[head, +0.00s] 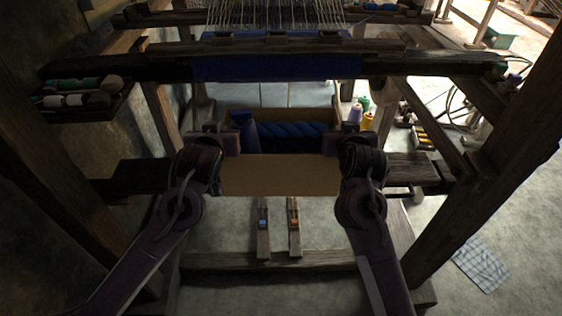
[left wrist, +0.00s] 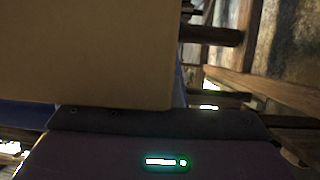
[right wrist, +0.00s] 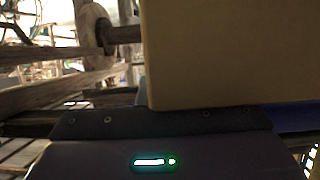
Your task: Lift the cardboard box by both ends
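The cardboard box (head: 280,175) is open at the top, in the middle of the head view, level with the dark plank. It holds a blue twisted yarn skein (head: 292,136) and a blue cone (head: 244,131). My left gripper (head: 228,143) is at the box's left end and my right gripper (head: 336,142) at its right end, both close against it. Cardboard fills much of the left wrist view (left wrist: 85,50) and the right wrist view (right wrist: 230,50). The fingertips are too dark and hidden to show whether they pinch the walls. Contact under the box is hidden.
The plank (head: 410,171) runs out on both sides of the box. The loom's beam with blue cloth (head: 275,68) crosses behind it. Thread cones (head: 366,120) stand right of it. Thick posts (head: 490,150) flank my arms. Two wooden pieces (head: 263,235) lie below.

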